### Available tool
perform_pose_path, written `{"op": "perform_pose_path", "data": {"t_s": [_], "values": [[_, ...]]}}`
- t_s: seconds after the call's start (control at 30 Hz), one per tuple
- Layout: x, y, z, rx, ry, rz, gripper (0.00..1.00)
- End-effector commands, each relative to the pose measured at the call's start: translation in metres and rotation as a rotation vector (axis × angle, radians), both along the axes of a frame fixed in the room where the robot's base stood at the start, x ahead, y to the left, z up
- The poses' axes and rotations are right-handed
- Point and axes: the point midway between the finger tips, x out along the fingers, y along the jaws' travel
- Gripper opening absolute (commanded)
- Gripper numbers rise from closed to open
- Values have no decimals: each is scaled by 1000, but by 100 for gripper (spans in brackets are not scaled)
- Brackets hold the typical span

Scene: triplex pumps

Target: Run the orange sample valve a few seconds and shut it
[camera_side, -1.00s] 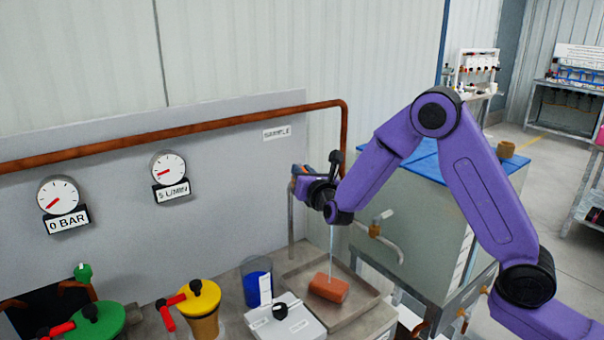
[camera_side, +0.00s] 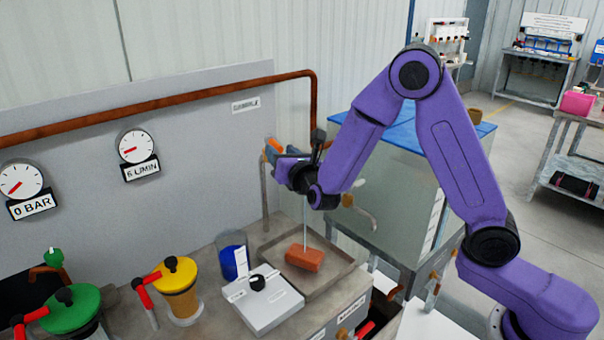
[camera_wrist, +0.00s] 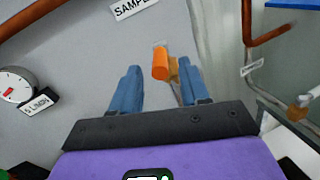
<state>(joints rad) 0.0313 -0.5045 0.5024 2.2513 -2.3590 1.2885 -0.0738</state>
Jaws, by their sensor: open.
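The orange sample valve handle (camera_wrist: 160,62) is on the grey panel below the SAMPLE label (camera_wrist: 133,6). It also shows in the side view (camera_side: 275,145), just past my fingertips. My gripper (camera_side: 274,154) is open; in the wrist view, its two blue fingers (camera_wrist: 158,66) stand on either side of the handle, with gaps visible. I cannot tell whether either finger touches it. A thin stream of water (camera_side: 305,225) falls below my wrist onto the orange-red block (camera_side: 305,258) in the tray (camera_side: 345,268). The spout is hidden behind my wrist.
A flow gauge (camera_side: 136,146) and a pressure gauge (camera_side: 20,180) are on the panel. A blue-filled beaker (camera_side: 232,252), a white switch box (camera_side: 262,305) and yellow (camera_side: 178,285) and green (camera_side: 72,310) pumps stand at left. A copper pipe (camera_side: 180,102) runs above; a blue-lidded tank (camera_side: 395,185) stands at right.

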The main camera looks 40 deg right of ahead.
Motion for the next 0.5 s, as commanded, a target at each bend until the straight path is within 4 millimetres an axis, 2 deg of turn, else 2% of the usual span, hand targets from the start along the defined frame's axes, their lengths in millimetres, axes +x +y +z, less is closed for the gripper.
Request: {"op": "perform_pose_path", "data": {"t_s": [0.4, 0.5], "values": [[-87, 25, 0, -1, 1, 5, 45], [-94, 27, 0, 2, -1, 3, 45]]}}
